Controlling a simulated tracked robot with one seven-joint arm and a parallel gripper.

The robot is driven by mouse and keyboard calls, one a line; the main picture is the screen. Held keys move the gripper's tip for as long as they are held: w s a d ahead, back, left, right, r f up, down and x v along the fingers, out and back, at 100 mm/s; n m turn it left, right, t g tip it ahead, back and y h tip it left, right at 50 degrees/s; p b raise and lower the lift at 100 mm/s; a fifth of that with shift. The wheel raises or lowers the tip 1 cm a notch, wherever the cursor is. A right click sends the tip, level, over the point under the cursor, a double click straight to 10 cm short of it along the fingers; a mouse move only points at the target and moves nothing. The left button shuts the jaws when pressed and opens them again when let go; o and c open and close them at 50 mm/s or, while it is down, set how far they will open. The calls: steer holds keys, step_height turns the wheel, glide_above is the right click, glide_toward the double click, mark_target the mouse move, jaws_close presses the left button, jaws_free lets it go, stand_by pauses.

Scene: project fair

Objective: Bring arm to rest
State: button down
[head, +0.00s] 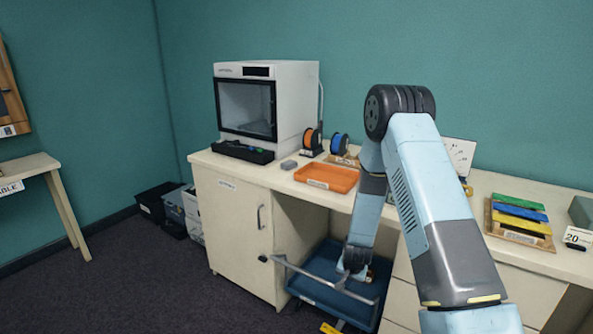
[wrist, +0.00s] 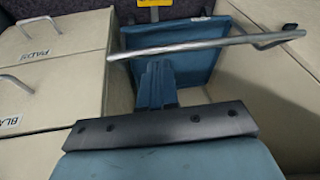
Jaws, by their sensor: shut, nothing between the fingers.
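My arm rises from the lower right of the head view, bends at a dark elbow and reaches down in front of the bench. My gripper (head: 354,268) hangs low over a blue cart (head: 318,290), close to the cart's metal handle. In the wrist view the gripper (wrist: 155,66) shows its blue fingers together with nothing between them. They point towards the blue cart (wrist: 178,65), and its metal handle (wrist: 200,46) crosses beyond the fingertips. I cannot tell whether they touch it.
A bench (head: 285,182) carries a white printer (head: 295,95), an orange tray (head: 327,177), filament spools (head: 310,140) and coloured bars (head: 520,213). A cabinet door (head: 230,225) is closed. Dark bins (head: 155,203) stand by the wall. Carpet at the left is clear.

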steer(key=s+d+r+n+t, duration=0.1)
steer(key=s+r, duration=0.2)
steer(key=r, duration=1.4)
steer(key=s+r+n, duration=0.2)
steer(key=s+r, duration=0.2)
steer(key=r, duration=1.2)
steer(key=s+d+r, duration=0.1)
steer(key=s+r, duration=0.5)
steer(key=s, duration=0.3)
steer(key=s+d+r+n, duration=0.1)
steer(key=s+d+r, duration=0.1)
steer(key=s+r, duration=0.4)
steer(key=s+d+r+n+t, duration=0.1)
steer(key=s+r, duration=0.5)
steer(key=s, duration=0.6)
steer(key=shift+s+d, duration=0.15)
steer(key=shift+s, duration=0.05)
